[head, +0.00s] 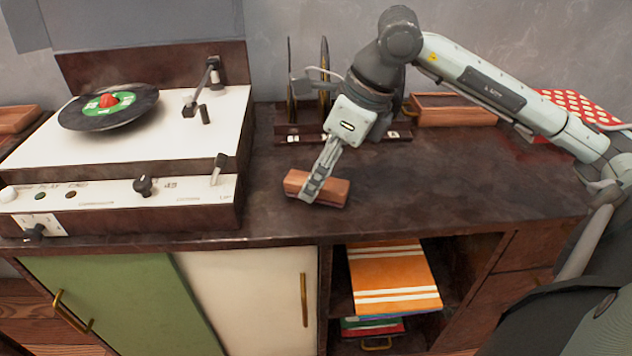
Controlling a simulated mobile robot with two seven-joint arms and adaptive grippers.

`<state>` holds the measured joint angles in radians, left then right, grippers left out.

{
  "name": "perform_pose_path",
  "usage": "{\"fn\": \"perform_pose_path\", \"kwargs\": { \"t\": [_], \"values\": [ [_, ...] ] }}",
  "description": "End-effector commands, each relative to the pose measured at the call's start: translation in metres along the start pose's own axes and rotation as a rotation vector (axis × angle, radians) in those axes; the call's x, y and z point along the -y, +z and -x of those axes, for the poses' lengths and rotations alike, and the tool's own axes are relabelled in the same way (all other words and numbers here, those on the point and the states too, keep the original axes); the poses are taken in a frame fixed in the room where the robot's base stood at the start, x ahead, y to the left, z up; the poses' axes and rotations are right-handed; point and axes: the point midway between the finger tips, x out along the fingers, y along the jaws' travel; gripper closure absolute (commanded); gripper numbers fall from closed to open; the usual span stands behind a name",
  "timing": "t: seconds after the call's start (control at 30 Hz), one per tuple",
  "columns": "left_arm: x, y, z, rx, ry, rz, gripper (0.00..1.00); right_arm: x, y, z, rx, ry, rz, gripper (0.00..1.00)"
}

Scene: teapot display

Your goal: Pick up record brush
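The record brush (333,193) is a reddish-brown wooden block on the dark cabinet top, right of the turntable and close to the front edge. My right gripper (314,188) comes down from the upper right, and a grey finger crosses the middle of the brush's near side. The far finger is hidden, so I cannot tell whether the gripper is closed on the brush. I cannot tell if the brush touches the cabinet top. My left gripper is not in view.
A turntable (150,150) with a record (107,105) stands at left. A dark rack (289,132) is behind my gripper, with a wooden box (455,110) and red polka-dot item (578,108) further right. The cabinet top (450,185) is clear right of the brush.

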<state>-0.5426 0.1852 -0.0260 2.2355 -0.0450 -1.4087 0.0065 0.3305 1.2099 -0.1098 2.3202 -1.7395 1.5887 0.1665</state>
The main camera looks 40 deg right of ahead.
Motion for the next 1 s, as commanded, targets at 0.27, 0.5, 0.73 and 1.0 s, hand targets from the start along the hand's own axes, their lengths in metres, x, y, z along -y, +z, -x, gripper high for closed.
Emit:
{"fn": "perform_pose_path", "kwargs": {
  "t": [0.27, 0.5, 0.73, 1.0],
  "values": [
    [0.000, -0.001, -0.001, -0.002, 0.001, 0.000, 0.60, 0.000, 0.000, -0.021, 0.001, 0.001, 0.001, 0.45],
    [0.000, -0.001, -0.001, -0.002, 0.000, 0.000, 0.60, 0.000, 0.000, -0.021, 0.001, 0.001, 0.001, 0.45],
    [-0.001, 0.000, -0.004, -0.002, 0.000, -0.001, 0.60, 0.000, -0.001, -0.023, 0.001, 0.001, 0.001, 0.45],
    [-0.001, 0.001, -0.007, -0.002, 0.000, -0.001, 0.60, 0.000, -0.002, -0.025, 0.001, 0.001, 0.001, 0.45]
  ]
}}
